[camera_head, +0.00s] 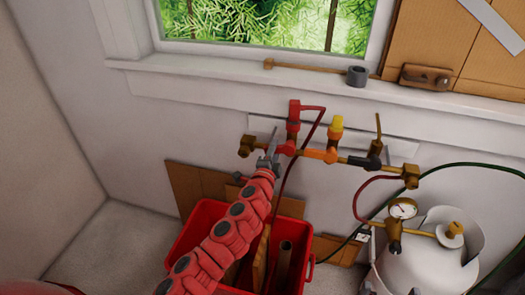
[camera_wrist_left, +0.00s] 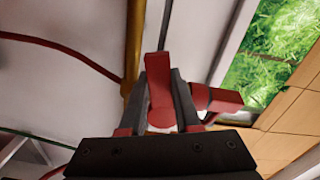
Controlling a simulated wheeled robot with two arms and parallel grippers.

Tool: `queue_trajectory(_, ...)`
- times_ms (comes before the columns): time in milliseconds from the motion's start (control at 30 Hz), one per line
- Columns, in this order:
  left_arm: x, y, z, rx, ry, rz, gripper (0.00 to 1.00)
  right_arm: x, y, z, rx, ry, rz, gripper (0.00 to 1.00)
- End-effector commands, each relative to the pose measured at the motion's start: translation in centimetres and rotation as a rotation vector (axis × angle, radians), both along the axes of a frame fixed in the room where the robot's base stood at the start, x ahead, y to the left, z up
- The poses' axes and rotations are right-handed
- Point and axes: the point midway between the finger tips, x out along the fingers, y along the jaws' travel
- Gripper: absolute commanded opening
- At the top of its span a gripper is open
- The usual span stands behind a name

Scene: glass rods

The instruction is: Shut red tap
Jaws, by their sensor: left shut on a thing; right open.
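The red tap (camera_head: 287,148) sits on the brass pipe on the wall under the window, towards the pipe's left end. My left gripper (camera_head: 270,152) reaches up to it from below. In the left wrist view the red tap's handle (camera_wrist_left: 157,85) stands between the two dark fingers, which are shut on it. The handle looks roughly in line with the brass pipe (camera_wrist_left: 134,45) in that view. The fingers partly hide the tap in the head view. My right gripper is not in view.
A red fitting with a hose (camera_head: 293,115), an orange tap (camera_head: 322,155) with a yellow-topped fitting (camera_head: 336,124), and a black tap (camera_head: 365,162) share the pipe. Below are a red crate (camera_head: 190,235) and a white gas cylinder with a gauge (camera_head: 403,209). A windowsill (camera_head: 200,78) runs above.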

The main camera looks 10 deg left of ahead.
Motion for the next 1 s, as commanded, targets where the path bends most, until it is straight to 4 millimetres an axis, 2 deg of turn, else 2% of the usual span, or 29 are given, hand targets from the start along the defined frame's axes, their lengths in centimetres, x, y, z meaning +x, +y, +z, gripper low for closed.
queue_trajectory(400,0.0,-0.5,1.1,0.235,-0.007,0.006,0.00,0.0,0.0,1.3,0.000,0.000,0.000,0.89)
queue_trajectory(1000,0.0,-0.5,1.3,0.287,-0.011,0.006,0.00,0.0,0.0,1.5,0.000,0.000,0.000,0.89)
